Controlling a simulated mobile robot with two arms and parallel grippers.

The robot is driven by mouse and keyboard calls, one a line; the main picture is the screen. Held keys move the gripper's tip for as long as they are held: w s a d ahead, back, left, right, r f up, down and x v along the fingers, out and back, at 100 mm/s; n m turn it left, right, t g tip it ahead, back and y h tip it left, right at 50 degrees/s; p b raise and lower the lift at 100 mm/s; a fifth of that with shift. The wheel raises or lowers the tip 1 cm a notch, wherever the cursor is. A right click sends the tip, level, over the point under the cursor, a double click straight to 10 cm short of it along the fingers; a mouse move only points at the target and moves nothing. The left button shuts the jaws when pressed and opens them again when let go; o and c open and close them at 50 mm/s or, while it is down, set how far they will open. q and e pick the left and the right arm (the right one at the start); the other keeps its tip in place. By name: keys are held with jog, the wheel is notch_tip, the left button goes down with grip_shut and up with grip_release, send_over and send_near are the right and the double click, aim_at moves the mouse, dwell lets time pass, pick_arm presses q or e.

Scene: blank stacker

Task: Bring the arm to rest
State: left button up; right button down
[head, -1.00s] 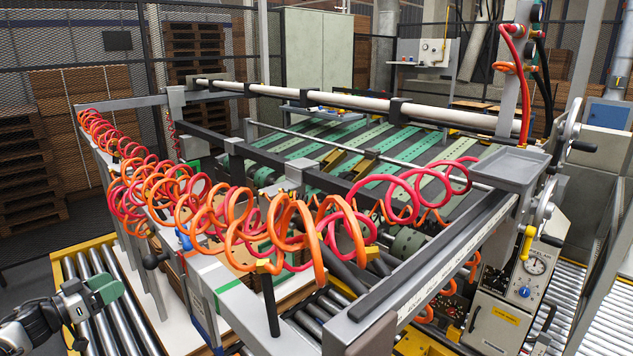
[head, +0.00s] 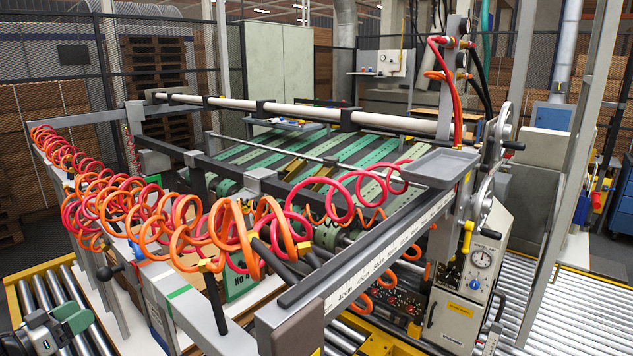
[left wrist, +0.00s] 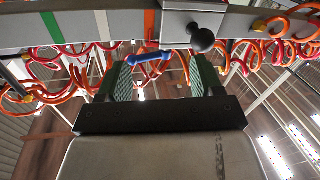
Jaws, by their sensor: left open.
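My left gripper (head: 80,317) is at the lower left of the head view, above the roller conveyor and left of the stacker frame. Its green-padded fingers are apart. In the left wrist view the two fingers (left wrist: 161,80) stand open, with nothing held between them. A blue handle piece (left wrist: 150,56) and a black ball knob (left wrist: 203,40) on the grey frame bar show beyond the fingertips. My right gripper is in neither view.
The stacker's grey frame (head: 190,300) carries coiled red and orange hoses (head: 180,225). A grey tray (head: 440,167) sits at its right corner. Roller conveyors lie at the left (head: 85,290) and right (head: 570,310). A mesh fence stands behind.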

pick_arm(q)
jog(key=s+d+f+n+g+y, duration=0.1)
jog(key=s+d+f+y, duration=0.2)
jog(key=d+f, duration=0.7)
jog(key=s+d+f+n+g+y, duration=0.15)
jog(key=s+d+f, duration=0.35)
jog(key=d, duration=0.9)
jog(key=s+d+r+g+y, duration=0.1)
jog(key=s+d+g, duration=0.15)
jog(key=s, duration=0.65)
jog(key=s+d+g+y, duration=0.15)
jog(key=s+g, duration=0.25)
jog(key=s, duration=0.6)
jog(key=s+d+r+g+y, duration=0.1)
jog(key=s+d+g, duration=0.2)
jog(key=s, duration=0.6)
notch_tip(320, 180, down, 32)
jog(key=s+m+g+b, duration=0.1)
jog(key=g+b, duration=0.1)
jog(key=b, duration=0.4)
jog(key=s+a+f+b, duration=0.2)
jog(key=s+f+b, duration=0.2)
jog(key=s+f, duration=1.2)
notch_tip(320, 180, down, 4)
jog(key=shift+a+f+g, duration=0.1)
jog(key=shift+a+g, duration=0.3)
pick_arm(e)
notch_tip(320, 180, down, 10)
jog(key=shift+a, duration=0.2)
